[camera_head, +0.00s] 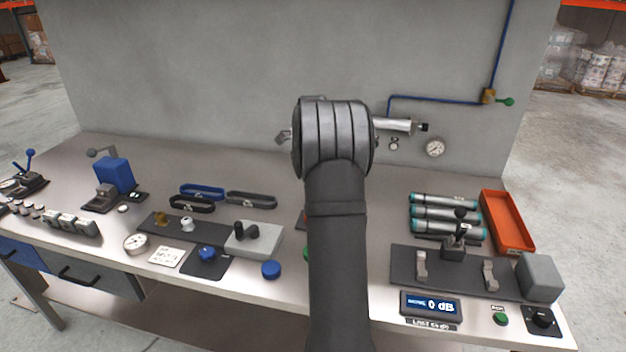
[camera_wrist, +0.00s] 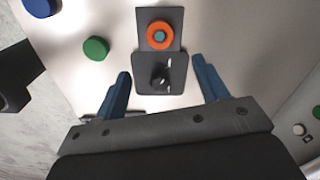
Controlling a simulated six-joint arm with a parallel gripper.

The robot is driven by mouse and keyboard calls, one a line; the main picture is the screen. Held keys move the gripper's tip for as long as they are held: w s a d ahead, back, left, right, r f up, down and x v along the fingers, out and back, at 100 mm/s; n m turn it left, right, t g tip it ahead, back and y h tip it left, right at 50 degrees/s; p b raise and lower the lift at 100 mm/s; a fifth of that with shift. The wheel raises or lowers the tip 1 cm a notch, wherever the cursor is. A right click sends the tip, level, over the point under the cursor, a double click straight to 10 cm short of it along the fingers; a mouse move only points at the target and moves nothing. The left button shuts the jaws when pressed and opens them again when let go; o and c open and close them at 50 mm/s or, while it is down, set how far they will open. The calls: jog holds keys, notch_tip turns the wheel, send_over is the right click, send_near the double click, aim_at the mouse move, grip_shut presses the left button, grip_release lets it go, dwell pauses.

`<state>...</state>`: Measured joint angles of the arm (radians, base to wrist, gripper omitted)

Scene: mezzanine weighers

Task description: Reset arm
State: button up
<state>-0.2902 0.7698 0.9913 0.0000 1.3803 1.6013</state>
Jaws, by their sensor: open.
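My arm rises in the middle of the head view and hides part of the bench (camera_head: 285,285) behind it. Beyond the fingertips is a dark plate with a black knob (camera_wrist: 160,82). An orange ring with a teal centre (camera_wrist: 159,35) sits on a dark plate just above it in that view.
A green disc (camera_wrist: 96,48) and a blue disc (camera_wrist: 40,5) lie at the wrist view's upper left. In the head view, teal-capped cylinders (camera_head: 445,215), an orange tray (camera_head: 508,222) and a dB display (camera_head: 431,305) stand right. A blue block (camera_head: 114,175) stands left. A grey wall (camera_head: 200,80) backs the bench.

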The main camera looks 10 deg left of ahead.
jog(key=shift+f, duration=0.1)
notch_tip(320, 180, down, 12)
jog(key=shift+r, duration=2)
